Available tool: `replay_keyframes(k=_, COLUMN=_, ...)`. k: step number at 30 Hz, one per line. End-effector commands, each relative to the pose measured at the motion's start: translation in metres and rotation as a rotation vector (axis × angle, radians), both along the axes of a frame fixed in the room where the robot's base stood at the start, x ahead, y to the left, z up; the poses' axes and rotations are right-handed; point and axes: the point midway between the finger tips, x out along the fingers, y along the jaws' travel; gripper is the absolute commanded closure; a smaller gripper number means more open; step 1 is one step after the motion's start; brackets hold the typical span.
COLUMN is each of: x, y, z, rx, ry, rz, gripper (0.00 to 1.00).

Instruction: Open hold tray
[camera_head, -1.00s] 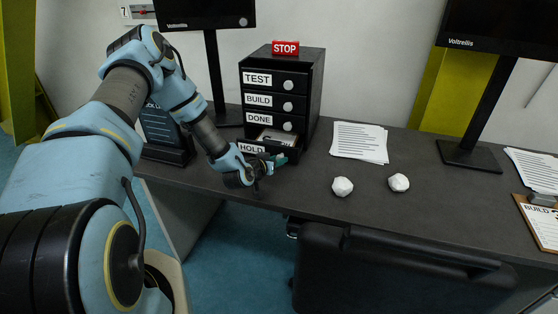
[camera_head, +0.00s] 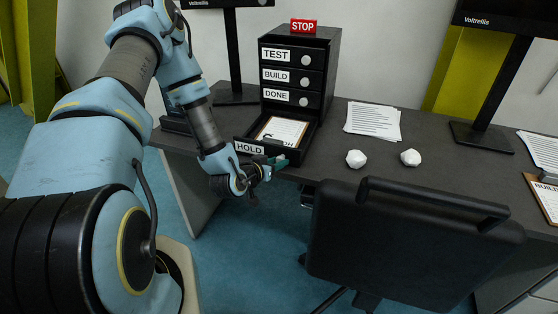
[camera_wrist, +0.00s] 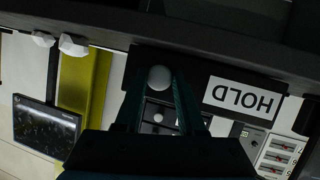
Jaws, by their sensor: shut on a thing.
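The hold tray (camera_head: 254,149) is the bottom drawer of a black drawer unit, with a white HOLD label on its front. It is pulled well out, and a clipboard with a white paper (camera_head: 281,131) lies in it. My gripper (camera_head: 276,161) is at the right part of the tray front. In the wrist view, its two dark green fingers (camera_wrist: 160,95) are on either side of the round white knob (camera_wrist: 159,78), shut on it. The HOLD label (camera_wrist: 239,97) shows upside down beside them. In the head view the gripper hides this knob.
The drawers labelled TEST, BUILD and DONE (camera_head: 290,97) are closed above the tray. A red STOP sign (camera_head: 303,26) stands on top. Papers (camera_head: 372,121) and two white crumpled lumps (camera_head: 356,159) lie to the right. A black chair (camera_head: 415,240) stands in front of the desk.

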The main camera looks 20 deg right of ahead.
Motion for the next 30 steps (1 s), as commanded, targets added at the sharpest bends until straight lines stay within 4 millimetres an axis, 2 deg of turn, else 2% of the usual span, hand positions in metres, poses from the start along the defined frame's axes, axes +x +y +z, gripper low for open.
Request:
replay_keyframes(k=10, x=-0.006, y=0.002, z=-0.001, rx=0.005, ry=0.010, rz=-0.005, gripper=1.00)
replay_keyframes(k=11, x=-0.006, y=0.002, z=-0.001, rx=0.004, ry=0.010, rz=-0.006, gripper=0.58)
replay_keyframes(k=18, x=-0.004, y=0.002, z=-0.001, rx=0.004, ry=0.007, rz=-0.003, gripper=0.32)
replay_keyframes(k=26, x=-0.004, y=0.003, z=-0.001, rx=0.003, ry=0.006, rz=-0.002, gripper=0.32)
replay_keyframes(k=30, x=-0.010, y=0.011, z=0.002, rx=0.005, ry=0.006, rz=-0.003, gripper=0.32)
